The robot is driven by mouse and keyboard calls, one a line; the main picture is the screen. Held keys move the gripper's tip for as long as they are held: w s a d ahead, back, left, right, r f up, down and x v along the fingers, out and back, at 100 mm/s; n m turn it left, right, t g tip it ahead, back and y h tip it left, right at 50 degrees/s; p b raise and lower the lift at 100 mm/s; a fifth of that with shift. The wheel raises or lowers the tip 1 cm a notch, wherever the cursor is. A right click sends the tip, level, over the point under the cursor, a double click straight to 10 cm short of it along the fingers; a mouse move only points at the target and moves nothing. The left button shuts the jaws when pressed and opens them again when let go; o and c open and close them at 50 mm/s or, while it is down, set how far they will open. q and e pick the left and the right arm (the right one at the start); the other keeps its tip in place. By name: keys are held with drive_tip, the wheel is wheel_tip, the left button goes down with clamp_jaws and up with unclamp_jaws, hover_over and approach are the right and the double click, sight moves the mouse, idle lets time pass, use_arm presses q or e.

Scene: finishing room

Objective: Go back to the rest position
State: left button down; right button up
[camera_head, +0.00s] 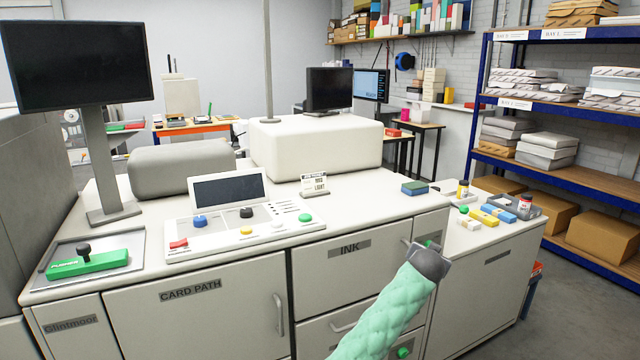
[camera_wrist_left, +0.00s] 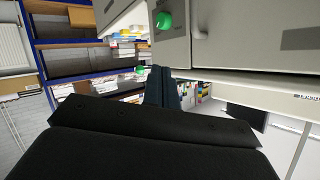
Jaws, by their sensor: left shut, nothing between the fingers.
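My left arm, in a mint-green quilted sleeve, rises from the bottom edge of the head view. Its dark grey left gripper (camera_head: 431,260) is in front of the right part of the white machine cabinet (camera_head: 345,270), near a green knob. The fingertips are largely hidden behind the wrist there. In the left wrist view the two dark fingers of the left gripper (camera_wrist_left: 161,84) are together, with nothing held. A green knob (camera_wrist_left: 163,20) on a pale cabinet front shows beyond them. My right gripper is in neither view.
A lower side cabinet (camera_head: 490,262) holds small bottles and blocks. Blue shelving (camera_head: 570,115) stands at right. Grey floor shows at lower right.

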use_arm(q)
drive_tip(key=s+a+f+n+g+y, duration=0.15)
drive_tip(key=s+a, duration=0.25)
drive_tip(key=a, duration=0.4)
drive_tip(key=s+a+f+n+g, duration=0.15)
drive_tip(key=s+a, duration=0.25)
drive_tip(key=a, duration=0.4)
drive_tip(key=s+a+f+n+g+y, duration=0.1)
drive_tip(key=s+a+f, duration=0.7)
drive_tip(key=s+a, duration=0.15)
drive_tip(key=s+a+f+n+g, duration=0.1)
drive_tip(key=s+a+f, duration=0.75)
drive_tip(key=a, duration=0.25)
drive_tip(key=s+a+f+g, duration=0.2)
drive_tip(key=s+a+f, duration=0.1)
drive_tip(key=s+f, duration=0.4)
drive_tip(key=s+a+f+n+g+y, duration=0.1)
drive_tip(key=s+a+f, duration=0.3)
drive_tip(key=s, duration=1)
drive_tip(key=s+a+f+g+y, duration=0.1)
drive_tip(key=s+a+f+g, duration=0.2)
drive_tip(key=s+f, duration=0.6)
drive_tip(key=shift+s+a+f, duration=0.35)
drive_tip(key=shift+s+a, duration=0.05)
drive_tip(key=shift+s, duration=0.75)
